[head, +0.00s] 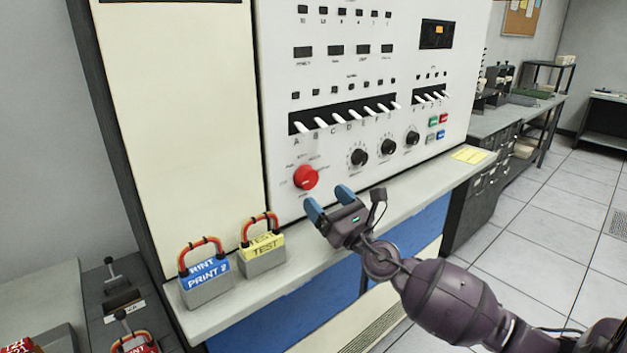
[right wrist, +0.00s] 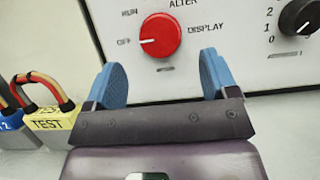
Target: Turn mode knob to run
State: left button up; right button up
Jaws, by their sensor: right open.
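The mode knob is a round red knob (head: 306,177) low on the left of the white control panel. In the right wrist view the red knob (right wrist: 160,36) has a pale pointer line aimed left, toward the OFF label. RUN is printed at its upper left, ALTER above and DISPLAY at its right. My right gripper (head: 329,199) is open and empty, just below and to the right of the knob. In the right wrist view its two blue fingers (right wrist: 164,82) stand apart, with the knob beyond and between them, not touched. My left gripper is not in view.
A blue-labelled padlock-shaped block (head: 205,283) and a yellow TEST one (head: 262,252) stand on the ledge (head: 300,268) at the left. Black knobs (head: 388,147) lie right of the red knob, below a row of white switches (head: 352,115). A yellow note (head: 470,155) lies on the ledge's right end.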

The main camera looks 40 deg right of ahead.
aim_at(311, 182)
jog(key=shift+p+x, duration=0.4)
jog(key=shift+x, duration=2.3)
jog(key=c, duration=0.9)
